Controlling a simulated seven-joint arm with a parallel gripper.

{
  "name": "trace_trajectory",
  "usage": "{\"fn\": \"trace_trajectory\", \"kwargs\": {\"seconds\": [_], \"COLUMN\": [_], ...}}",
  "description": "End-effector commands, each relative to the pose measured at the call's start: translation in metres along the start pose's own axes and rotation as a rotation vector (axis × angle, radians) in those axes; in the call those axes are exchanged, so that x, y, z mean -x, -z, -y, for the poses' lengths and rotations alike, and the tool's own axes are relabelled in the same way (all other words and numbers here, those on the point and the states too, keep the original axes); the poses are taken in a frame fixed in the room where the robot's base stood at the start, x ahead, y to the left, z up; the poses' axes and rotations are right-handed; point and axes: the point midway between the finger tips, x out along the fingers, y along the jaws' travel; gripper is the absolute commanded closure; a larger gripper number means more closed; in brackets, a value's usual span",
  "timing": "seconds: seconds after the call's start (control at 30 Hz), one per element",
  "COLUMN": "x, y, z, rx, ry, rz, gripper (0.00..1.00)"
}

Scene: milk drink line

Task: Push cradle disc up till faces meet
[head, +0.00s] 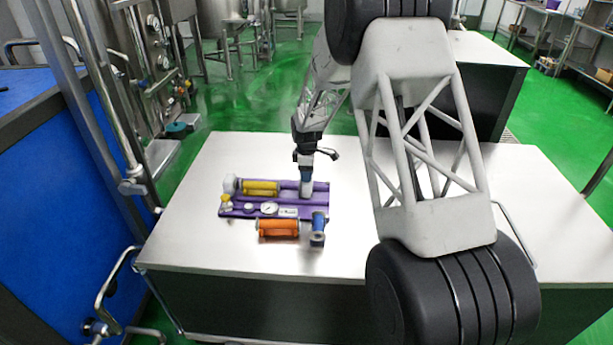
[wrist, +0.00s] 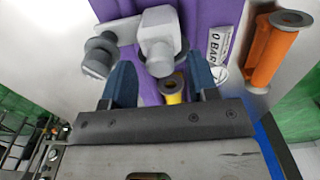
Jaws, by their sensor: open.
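The purple cradle (head: 235,212) lies on the white table, with a yellow spool (head: 261,187) in its back channel. A pale disc (head: 230,184) stands at the spool's left end in the head view. My gripper (head: 306,183) points down over the cradle's right part. In the wrist view its blue fingers (wrist: 160,66) are apart, with a grey block (wrist: 158,35) showing between and beyond them. The yellow spool's ringed end (wrist: 173,86) shows below that block. I cannot tell whether the fingers touch anything, and the spool's body is mostly hidden there.
An orange spool (head: 278,228) lies in front of the cradle, beside a blue-and-grey part (head: 318,229). A round gauge (head: 269,209) and a small yellow-topped piece (head: 226,200) are on the cradle. The white table (head: 205,240) is clear left of it.

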Motion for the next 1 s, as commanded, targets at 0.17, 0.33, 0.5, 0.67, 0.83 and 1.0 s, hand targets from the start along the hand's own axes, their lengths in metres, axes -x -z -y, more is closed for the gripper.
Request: {"fn": "trace_trajectory", "kwargs": {"seconds": [0.17,0.33,0.5,0.67,0.83,1.0], "x": [-0.014,-0.018,-0.018,-0.018,-0.018,-0.018], "y": [0.000,0.000,0.000,0.000,0.000,0.000], "z": [0.000,0.000,0.000,0.000,0.000,0.000], "rx": [0.000,0.000,0.000,0.000,0.000,0.000], "ry": [0.002,0.000,0.000,0.001,0.001,0.001], "rz": [0.001,0.000,0.000,0.000,0.000,0.000], "gripper": [0.46,0.46,0.46,0.61,0.88,1.00]}}
